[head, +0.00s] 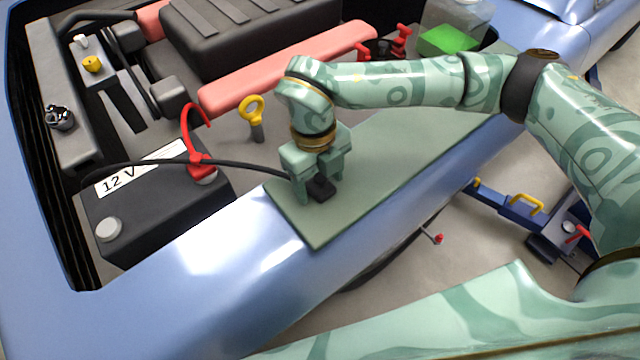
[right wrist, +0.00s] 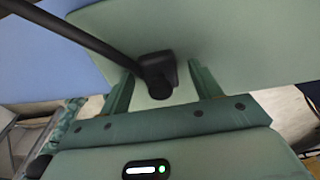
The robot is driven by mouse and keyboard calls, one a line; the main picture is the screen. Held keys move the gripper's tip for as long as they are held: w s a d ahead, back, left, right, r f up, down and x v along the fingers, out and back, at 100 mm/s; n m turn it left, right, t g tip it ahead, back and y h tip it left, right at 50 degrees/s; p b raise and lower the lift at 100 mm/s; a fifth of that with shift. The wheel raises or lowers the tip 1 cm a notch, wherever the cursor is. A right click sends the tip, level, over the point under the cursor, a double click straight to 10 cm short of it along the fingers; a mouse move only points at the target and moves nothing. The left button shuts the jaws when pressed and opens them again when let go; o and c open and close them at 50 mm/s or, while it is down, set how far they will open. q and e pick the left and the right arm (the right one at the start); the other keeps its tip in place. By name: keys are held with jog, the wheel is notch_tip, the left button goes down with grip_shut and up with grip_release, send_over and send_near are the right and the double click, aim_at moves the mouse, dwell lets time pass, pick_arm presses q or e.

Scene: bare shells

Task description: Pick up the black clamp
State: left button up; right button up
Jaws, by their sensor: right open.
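The black clamp (head: 321,188) lies on the green mat (head: 400,160) on the car's fender. A black cable runs from it to the left, over the battery. My right gripper (head: 314,190) is right above the clamp, pointing down, with its fingers on either side of it. In the right wrist view the clamp (right wrist: 157,82) sits between the two open fingers (right wrist: 160,95), with gaps on both sides. The clamp's lower part is partly hidden by the gripper in the head view. My left gripper is not in view.
The battery (head: 150,215) marked 12 V stands at the left, with a red clamp (head: 201,162) on it. A yellow dipstick ring (head: 251,108) stands behind the mat. The blue fender (head: 220,260) slopes down in front. A blue jack (head: 510,205) is on the floor at the right.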

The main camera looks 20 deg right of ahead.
jog(key=c, duration=1.1)
jog(key=shift+r, duration=0.1)
